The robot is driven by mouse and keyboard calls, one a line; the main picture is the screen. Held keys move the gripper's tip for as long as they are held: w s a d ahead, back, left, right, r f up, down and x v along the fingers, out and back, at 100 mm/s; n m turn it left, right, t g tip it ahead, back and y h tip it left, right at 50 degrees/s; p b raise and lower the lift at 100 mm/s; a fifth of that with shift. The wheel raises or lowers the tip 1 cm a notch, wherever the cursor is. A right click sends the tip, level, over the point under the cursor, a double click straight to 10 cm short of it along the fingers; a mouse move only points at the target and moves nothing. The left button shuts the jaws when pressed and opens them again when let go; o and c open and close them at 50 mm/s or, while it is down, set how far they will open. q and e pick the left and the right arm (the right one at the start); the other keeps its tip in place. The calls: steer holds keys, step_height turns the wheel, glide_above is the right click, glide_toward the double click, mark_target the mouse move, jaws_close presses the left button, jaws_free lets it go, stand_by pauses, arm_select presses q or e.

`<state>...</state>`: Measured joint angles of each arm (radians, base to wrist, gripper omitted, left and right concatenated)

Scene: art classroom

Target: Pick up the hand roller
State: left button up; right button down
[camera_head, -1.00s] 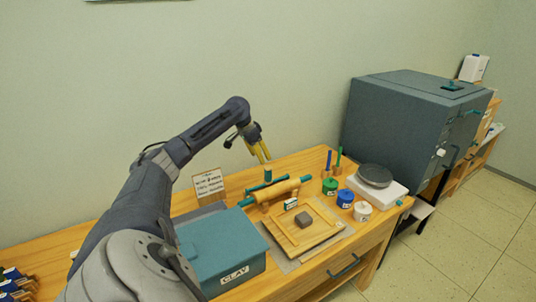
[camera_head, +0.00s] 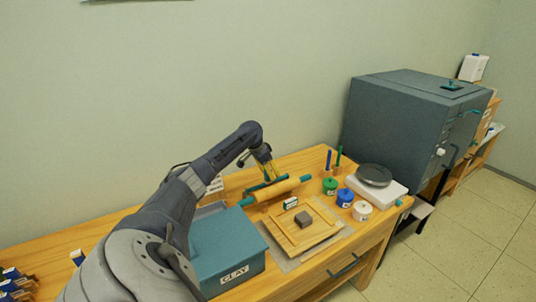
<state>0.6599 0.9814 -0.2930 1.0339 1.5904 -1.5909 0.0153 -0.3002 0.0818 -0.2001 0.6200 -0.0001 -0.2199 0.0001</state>
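The hand roller (camera_head: 258,187) seems to be the teal piece lying just behind the wooden rolling pin (camera_head: 278,190) on the table. Its upright teal part is now mostly hidden by my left gripper. My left gripper (camera_head: 268,174), with yellow fingers, points down at the hand roller from above and behind. The fingertips overlap it in the picture; whether they touch or enclose it is too small to tell. My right gripper is not in view.
A teal clay box (camera_head: 228,250) stands left of the rolling pin. Several coloured jars, including a green one (camera_head: 329,186), and a turntable (camera_head: 374,175) stand to the right. A kiln (camera_head: 405,125) stands beyond.

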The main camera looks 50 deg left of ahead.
arm_select(q)
steer(key=shift+x, duration=0.8)
jaws_close()
